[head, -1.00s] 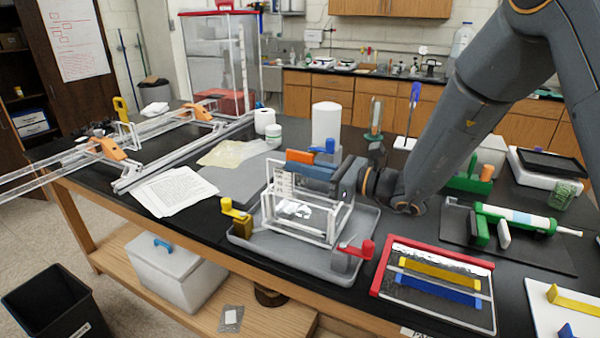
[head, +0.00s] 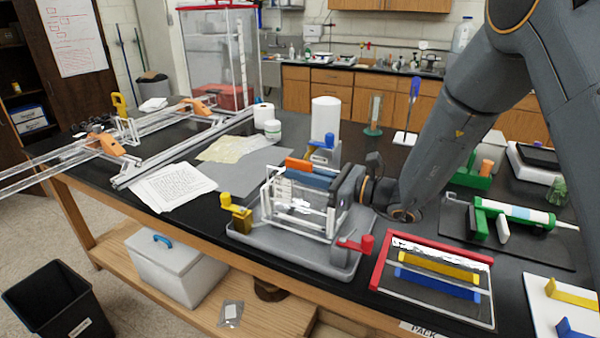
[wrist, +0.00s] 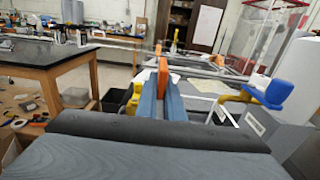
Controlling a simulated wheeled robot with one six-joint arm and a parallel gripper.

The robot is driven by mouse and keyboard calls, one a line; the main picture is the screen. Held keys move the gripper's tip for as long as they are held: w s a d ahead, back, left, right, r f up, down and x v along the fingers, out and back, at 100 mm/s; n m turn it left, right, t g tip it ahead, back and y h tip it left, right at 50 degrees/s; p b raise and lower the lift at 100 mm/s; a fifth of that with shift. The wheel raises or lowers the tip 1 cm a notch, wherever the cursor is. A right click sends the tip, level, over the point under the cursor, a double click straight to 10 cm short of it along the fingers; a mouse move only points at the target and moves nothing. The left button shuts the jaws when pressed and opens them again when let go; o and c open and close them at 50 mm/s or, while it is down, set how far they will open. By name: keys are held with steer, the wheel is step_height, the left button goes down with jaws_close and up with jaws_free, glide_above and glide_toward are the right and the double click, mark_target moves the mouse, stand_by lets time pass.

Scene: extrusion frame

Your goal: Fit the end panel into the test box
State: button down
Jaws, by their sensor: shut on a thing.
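My gripper (head: 300,171) is shut on an orange piece (head: 297,163), its blue-grey fingers reaching left over the test box. The wrist view also shows the orange piece (wrist: 163,76) upright between the fingertips. The orange piece looks like the grip of the clear end panel, but the panel's outline is lost against the box. The test box (head: 333,221) is a clear, white-edged frame on a grey tray (head: 285,248). My gripper hides part of its top and right side. I cannot tell whether the panel is seated in the box.
A yellow clamp (head: 238,216) stands left of the box, a red one (head: 358,245) at front right, and a blue one (head: 326,143) behind. A white cylinder (head: 326,118) stands behind. A red-edged panel (head: 432,312) lies at right; papers (head: 172,188) lie at left.

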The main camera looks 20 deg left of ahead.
steer(key=c, duration=1.9)
jaws_free()
steer(key=shift+r+p, duration=0.35)
steer(key=shift+r, duration=0.15)
steer(key=shift+d+r, duration=0.2)
steer(key=shift+d, duration=0.05)
steer(key=d+b, duration=0.3)
steer(key=d, duration=0.8)
steer(key=shift+s+d, duration=0.25)
steer(key=shift+d, duration=0.05)
